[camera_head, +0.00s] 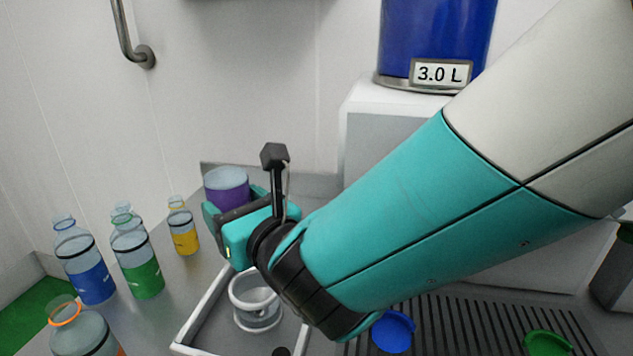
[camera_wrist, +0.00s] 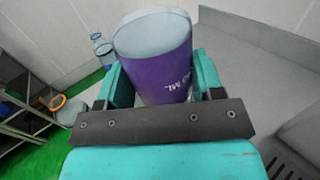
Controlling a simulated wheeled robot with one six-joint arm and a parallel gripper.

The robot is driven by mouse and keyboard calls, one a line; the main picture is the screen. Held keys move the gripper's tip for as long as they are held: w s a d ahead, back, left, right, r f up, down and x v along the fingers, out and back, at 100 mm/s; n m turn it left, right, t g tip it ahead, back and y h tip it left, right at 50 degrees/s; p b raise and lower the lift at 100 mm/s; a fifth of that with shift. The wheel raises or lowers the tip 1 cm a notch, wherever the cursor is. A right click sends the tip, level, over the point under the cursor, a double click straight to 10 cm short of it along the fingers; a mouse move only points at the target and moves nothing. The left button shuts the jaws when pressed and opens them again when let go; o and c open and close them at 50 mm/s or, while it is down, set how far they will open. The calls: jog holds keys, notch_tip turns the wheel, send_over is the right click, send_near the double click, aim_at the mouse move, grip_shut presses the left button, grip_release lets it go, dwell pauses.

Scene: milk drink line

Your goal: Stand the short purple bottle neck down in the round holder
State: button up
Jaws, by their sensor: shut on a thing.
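The short purple bottle (camera_head: 226,188) is between the teal fingers of my gripper (camera_head: 234,207), which is shut on it. In the wrist view the purple bottle (camera_wrist: 165,72) shows a wide, pale, flat end facing up and lettering on its side. No neck shows at that end; the lower end is hidden by my gripper. The round holder (camera_head: 254,318) is a white ring-shaped piece inside a pale tray (camera_head: 190,335). In the head view my gripper and the bottle are above and to the left of the holder, apart from it.
Blue (camera_head: 94,284), green (camera_head: 145,278) and yellow (camera_head: 185,240) bottles stand upright on the left; an orange-rimmed bottle (camera_head: 80,335) is nearer. A blue lid (camera_head: 393,332) and green lid (camera_head: 546,344) lie by a dark slatted rack (camera_head: 460,325). A wall is behind.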

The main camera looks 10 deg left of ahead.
jog(key=w+f, duration=0.3)
jog(key=shift+w+d+f, duration=0.1)
jog(key=shift+w+f, duration=0.1)
notch_tip(320, 180, down, 4)
jog(key=b, duration=0.4)
jog(key=shift+s, duration=0.1)
dwell(0.5)
jog(key=shift+f, duration=0.2)
jog(key=shift+f+b, duration=1.25)
jog(key=shift+f, duration=0.8)
jog(key=shift+f, duration=0.1)
notch_tip(320, 180, down, 4)
jog(key=shift+f+b, duration=0.1)
jog(key=shift+b, duration=1.1)
